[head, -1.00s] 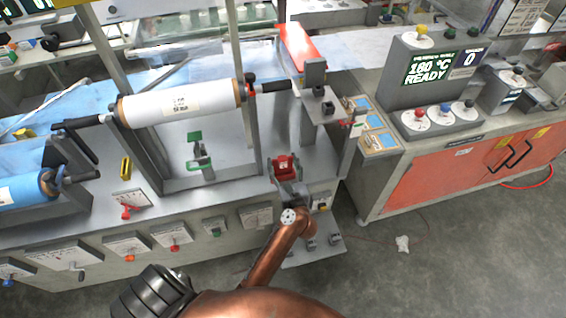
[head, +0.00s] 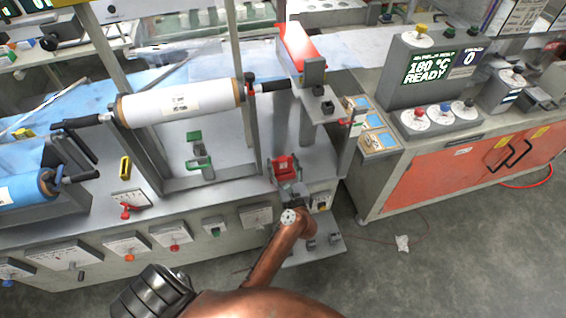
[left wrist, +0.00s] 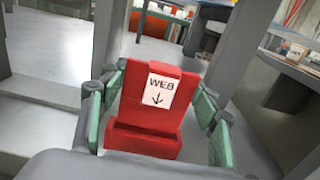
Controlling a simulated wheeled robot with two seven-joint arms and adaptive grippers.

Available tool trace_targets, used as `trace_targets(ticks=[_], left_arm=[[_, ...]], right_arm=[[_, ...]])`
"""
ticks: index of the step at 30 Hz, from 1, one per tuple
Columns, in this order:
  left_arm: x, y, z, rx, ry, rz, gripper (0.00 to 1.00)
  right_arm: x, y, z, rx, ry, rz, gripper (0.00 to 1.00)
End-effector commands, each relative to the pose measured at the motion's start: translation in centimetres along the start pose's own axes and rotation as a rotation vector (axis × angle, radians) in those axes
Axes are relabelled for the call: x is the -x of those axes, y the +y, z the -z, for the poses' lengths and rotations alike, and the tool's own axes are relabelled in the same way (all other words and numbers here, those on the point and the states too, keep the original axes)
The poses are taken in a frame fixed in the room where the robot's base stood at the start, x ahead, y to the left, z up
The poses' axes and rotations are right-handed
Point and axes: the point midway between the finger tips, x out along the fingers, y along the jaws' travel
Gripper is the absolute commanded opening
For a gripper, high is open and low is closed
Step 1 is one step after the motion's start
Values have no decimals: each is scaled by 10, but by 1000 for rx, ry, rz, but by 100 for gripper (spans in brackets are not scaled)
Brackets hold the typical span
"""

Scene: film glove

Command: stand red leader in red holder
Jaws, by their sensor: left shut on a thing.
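A red leader (left wrist: 152,95) with a white "WEB" label and a down arrow stands upright between the green-padded fingers of my left gripper (left wrist: 158,110). My left gripper is shut on it. A thicker red block crosses its lower front; I cannot tell whether this is part of the leader or a separate holder. In the head view the red leader (head: 285,167) is small, just beyond my left gripper (head: 288,180), over the grey bench's right end. Its lower edge is hidden by the gripper. My right gripper is not in view.
A white film roll (head: 180,104) lies across the frame behind, with grey posts close on both sides of the gripper. A long red tray (head: 298,48) lies behind right. A grey bracket (head: 318,104) overhangs to the right. A control box (head: 432,75) stands farther right.

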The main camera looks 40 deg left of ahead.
Motion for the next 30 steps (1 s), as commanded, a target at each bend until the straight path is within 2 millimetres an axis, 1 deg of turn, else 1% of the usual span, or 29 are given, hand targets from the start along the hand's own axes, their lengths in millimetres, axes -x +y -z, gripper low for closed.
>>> trace_targets(ticks=[30], left_arm=[[0,0,25,-1,0,0,32]], right_arm=[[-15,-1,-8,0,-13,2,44]])
